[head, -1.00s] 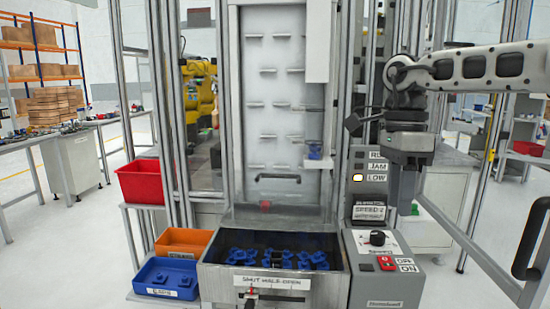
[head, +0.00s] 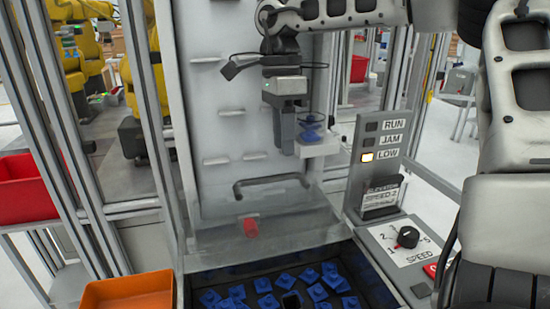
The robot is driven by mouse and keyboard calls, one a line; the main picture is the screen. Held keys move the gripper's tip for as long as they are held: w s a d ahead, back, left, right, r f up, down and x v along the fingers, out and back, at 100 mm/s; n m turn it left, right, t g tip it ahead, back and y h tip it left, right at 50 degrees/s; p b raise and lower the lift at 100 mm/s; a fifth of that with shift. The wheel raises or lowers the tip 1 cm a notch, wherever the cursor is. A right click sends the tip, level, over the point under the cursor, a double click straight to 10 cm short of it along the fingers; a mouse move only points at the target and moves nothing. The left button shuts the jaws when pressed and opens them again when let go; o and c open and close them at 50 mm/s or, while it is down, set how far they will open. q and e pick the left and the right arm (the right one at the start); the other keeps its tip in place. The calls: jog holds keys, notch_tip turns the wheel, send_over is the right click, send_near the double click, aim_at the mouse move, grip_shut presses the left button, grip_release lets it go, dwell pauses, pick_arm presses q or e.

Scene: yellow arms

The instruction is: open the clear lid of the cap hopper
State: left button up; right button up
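The clear lid (head: 300,222) is a see-through panel with a dark bar handle (head: 272,184) along its upper part. It sits at the back of the cap hopper (head: 180,291), whose dark bin holds several blue caps (head: 265,284). The caps show in front of the panel's lower edge; I cannot tell the lid's exact angle. My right gripper (head: 286,148) points down, above the handle and apart from it in the picture. Its fingers overlap in this view, so their gap is unclear. Nothing shows held in them. My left gripper is out of view.
A control box (head: 384,150) with RUN, JAM and LOW lamps stands right of the hopper; LOW is lit. Below it is a speed dial (head: 408,237). A blue part sits on a white block (head: 318,147) beside my gripper. An orange bin (head: 128,291) stands left.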

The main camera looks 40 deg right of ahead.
jog(key=shift+s+a+f, duration=0.1)
jog(key=shift+s+f, duration=0.1)
jog(key=shift+f, duration=1.1)
jog(key=shift+s+a+f, duration=0.1)
jog(key=shift+s+f, duration=0.05)
jog(key=shift+f, duration=1.15)
grip_shut()
